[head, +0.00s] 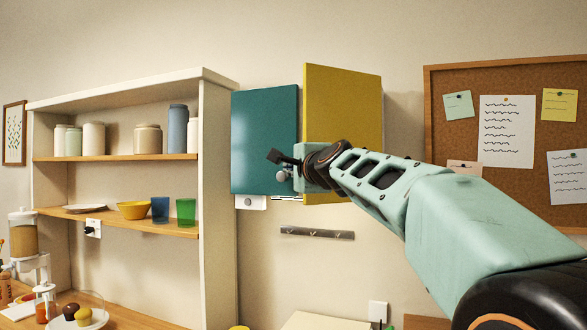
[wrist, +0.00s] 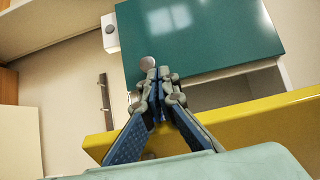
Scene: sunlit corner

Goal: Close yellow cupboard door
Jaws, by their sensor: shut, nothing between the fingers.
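The yellow cupboard door (head: 343,105) stands ajar on the wall cupboard, swung out from it, to the right of a shut-looking teal door (head: 265,130). In the wrist view the yellow door's edge (wrist: 250,122) crosses below the teal door (wrist: 225,40), with a gap between them. My gripper (head: 274,157) is shut and empty, in front of the teal door's lower right part and left of the yellow door's edge. Its fingertips (wrist: 157,72) point at the teal door, beside a round metal knob (wrist: 147,61). My wrist hides part of the yellow door. I cannot tell whether anything touches.
An open shelf unit (head: 217,180) with jars, bowl and cups stands left of the cupboard. A cork board (head: 450,130) hangs at the right. A dark hook rail (head: 317,233) is on the wall below. The wall around the rail is mostly free.

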